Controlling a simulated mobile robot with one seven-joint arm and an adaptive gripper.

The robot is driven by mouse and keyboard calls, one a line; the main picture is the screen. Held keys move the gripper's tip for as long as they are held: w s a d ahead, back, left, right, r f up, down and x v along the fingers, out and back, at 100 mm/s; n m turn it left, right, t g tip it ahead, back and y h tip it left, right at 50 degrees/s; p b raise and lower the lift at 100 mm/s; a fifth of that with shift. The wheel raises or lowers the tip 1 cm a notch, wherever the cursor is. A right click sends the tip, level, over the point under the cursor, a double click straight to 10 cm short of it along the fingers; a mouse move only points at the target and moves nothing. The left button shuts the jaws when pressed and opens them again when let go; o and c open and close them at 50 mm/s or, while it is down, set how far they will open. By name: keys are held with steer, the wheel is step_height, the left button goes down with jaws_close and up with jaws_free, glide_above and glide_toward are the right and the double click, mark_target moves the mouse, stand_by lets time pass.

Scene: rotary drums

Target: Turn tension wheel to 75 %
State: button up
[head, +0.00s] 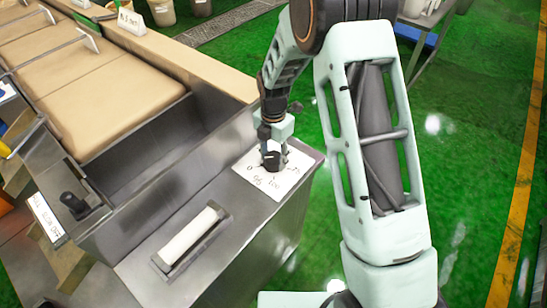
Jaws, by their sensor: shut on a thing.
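The white scale plate (285,183) lies on the right end of the metal machine top. It carries handwritten marks: a 0 at its left, a % sign and what looks like 100 at the front. The mark at its right is too small to read. My gripper (271,163) points down at the middle of the plate and is shut on the dark tension wheel. The wheel is mostly hidden by the fingers, so its pointer and setting cannot be read.
A white roller (190,233) sits in a slot left of the plate. A black knob (75,204) with a handwritten label (46,216) is at far left. A deep metal trough (165,145) lies behind. Green floor (470,110) is open at right.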

steer(key=m+b, duration=0.2)
steer(key=m, duration=0.3)
steer(key=shift+f+b, duration=0.1)
steer(key=shift+b, duration=0.2)
steer(key=m+b, duration=0.2)
steer(key=m, duration=0.3)
steer(key=m+b, duration=0.1)
steer(key=m, duration=0.3)
steer(key=shift+m, duration=0.4)
steer(key=m+b, duration=0.1)
steer(key=m, duration=0.4)
steer(key=shift+b, duration=0.35)
steer(key=m, duration=0.5)
steer(key=shift+m+b, duration=0.3)
steer(key=shift+m, duration=0.1)
steer(key=m, duration=0.5)
steer(key=shift+m, duration=0.3)
steer(key=m+p, duration=0.1)
steer(key=m, duration=0.4)
steer(key=m+p, duration=0.1)
steer(key=m, duration=0.3)
steer(key=shift+m, duration=0.3)
